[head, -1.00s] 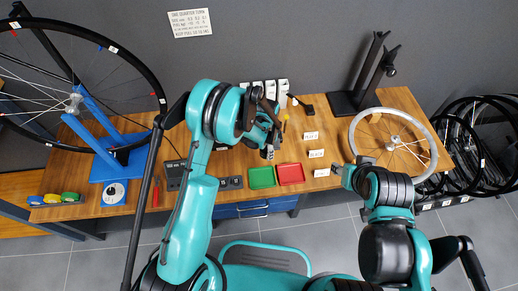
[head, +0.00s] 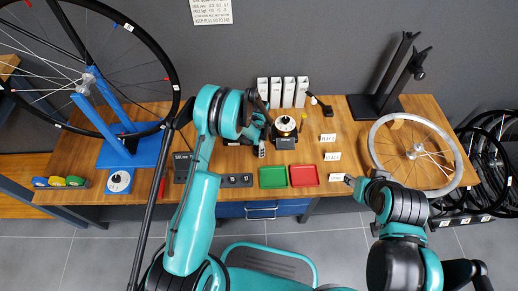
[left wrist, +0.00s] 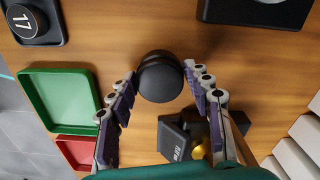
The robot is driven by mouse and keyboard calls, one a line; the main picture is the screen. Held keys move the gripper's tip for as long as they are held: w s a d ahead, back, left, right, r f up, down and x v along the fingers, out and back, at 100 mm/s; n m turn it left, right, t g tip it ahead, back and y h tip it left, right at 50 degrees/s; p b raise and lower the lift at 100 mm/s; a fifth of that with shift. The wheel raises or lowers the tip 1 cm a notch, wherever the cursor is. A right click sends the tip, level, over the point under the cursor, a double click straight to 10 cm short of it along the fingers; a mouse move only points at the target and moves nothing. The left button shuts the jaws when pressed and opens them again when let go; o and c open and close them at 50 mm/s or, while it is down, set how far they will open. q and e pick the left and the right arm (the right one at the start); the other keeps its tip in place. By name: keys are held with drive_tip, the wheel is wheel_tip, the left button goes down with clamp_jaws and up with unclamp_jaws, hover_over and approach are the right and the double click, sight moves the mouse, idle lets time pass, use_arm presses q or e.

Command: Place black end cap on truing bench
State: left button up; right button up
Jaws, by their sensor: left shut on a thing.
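A black round end cap (left wrist: 160,78) sits between the two fingertips of my left gripper (left wrist: 161,82) in the left wrist view, with a finger against each side. The cap is over the wooden truing bench (left wrist: 85,30); I cannot tell whether it touches the wood. In the head view my left gripper (head: 262,148) is over the middle of the bench (head: 340,105), behind the green tray, and the cap is hidden by it. My right gripper (head: 350,180) is low by the label cards at the bench's front edge; its fingers are too small to read.
A green tray (head: 272,178) and a red tray (head: 305,176) lie at the front. A dial gauge (head: 285,126) stands right of my left gripper, white boxes (head: 283,92) behind. A spoked wheel (head: 456,156) lies right; a blue wheel stand (head: 118,150) stands left.

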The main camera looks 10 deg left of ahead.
use_arm(q)
drive_tip(key=shift+r, duration=0.1)
drive_tip(key=o, duration=0.9)
drive_tip(key=shift+o, duration=0.2)
